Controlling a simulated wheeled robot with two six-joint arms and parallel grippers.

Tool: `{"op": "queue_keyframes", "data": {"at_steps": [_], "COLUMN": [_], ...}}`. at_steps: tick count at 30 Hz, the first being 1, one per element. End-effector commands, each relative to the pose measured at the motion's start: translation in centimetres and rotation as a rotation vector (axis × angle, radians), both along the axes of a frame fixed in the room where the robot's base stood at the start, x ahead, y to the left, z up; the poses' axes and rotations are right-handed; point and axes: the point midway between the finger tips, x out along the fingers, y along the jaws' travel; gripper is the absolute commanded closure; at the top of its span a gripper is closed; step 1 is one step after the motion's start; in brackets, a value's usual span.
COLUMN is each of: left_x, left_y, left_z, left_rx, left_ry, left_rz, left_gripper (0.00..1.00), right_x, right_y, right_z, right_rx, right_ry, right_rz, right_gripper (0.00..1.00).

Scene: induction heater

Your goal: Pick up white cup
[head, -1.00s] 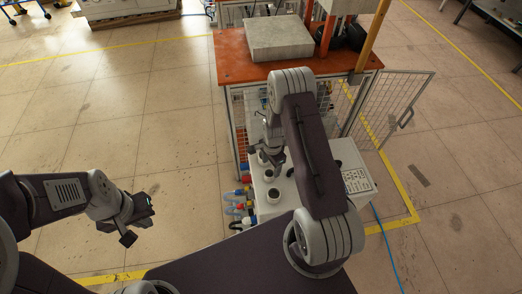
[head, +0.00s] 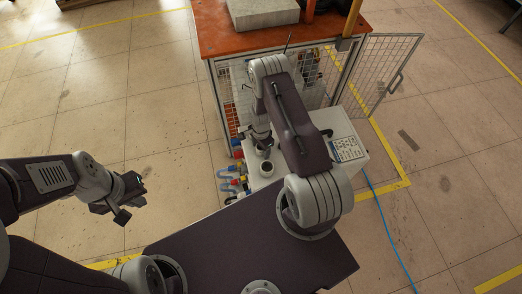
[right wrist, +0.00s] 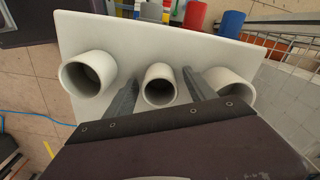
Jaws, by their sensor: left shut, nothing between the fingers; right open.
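Three white cups stand in a row on a white surface in the right wrist view: one at left (right wrist: 88,74), one in the middle (right wrist: 159,86) and one at right (right wrist: 228,84). My right gripper (right wrist: 160,82) is open, with one finger on each side of the middle cup in this view. I cannot tell whether the fingers touch it. In the head view one cup (head: 266,169) shows on the white machine top, just in front of my right gripper (head: 262,148). My left gripper (head: 122,206) is shut and empty, over the floor at left.
The white machine (head: 345,135) carries a labelled panel at right. Coloured fittings (head: 230,180) stick out of its left side. An orange table (head: 225,42) with a mesh cage is behind, and an open mesh door (head: 385,75) stands at right. Floor at left is clear.

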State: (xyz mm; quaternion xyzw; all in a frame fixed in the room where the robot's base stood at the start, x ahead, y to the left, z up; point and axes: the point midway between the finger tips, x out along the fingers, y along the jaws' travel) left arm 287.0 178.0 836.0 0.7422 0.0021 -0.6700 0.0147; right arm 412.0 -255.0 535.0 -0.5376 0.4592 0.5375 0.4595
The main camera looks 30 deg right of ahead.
Motion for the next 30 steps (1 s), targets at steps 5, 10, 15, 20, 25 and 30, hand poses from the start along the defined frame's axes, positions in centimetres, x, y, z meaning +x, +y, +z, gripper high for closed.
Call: {"op": "queue_keyframes", "data": {"at_steps": [5,10,15,20,25,30], "left_x": [0.0,0.0,0.0,0.0,0.0,0.0], "left_y": [0.0,0.0,0.0,0.0,0.0,0.0], "left_z": [0.0,0.0,0.0,0.1,0.4,1.1], "left_rx": [0.000,0.000,0.000,0.000,0.000,0.000], "left_ry": [0.000,0.000,0.000,0.000,0.000,0.000], "left_rz": [0.000,0.000,0.000,0.000,0.000,0.000], "left_gripper": [1.00,1.00,1.00,1.00,1.00,1.00], "right_x": [0.0,0.0,0.0,0.1,0.1,-0.2], "right_y": [0.0,0.0,0.0,0.0,0.0,-0.5], "right_z": [0.0,0.0,0.0,0.1,1.6,4.7], "right_rx": [0.000,0.000,0.000,0.000,-0.001,0.000], "right_ry": [-0.001,-0.001,-0.001,-0.001,-0.002,0.000], "right_rz": [0.000,0.000,0.000,0.000,0.000,-0.003], "right_gripper": [0.36,0.78,1.00,1.00,1.00,1.00]}}
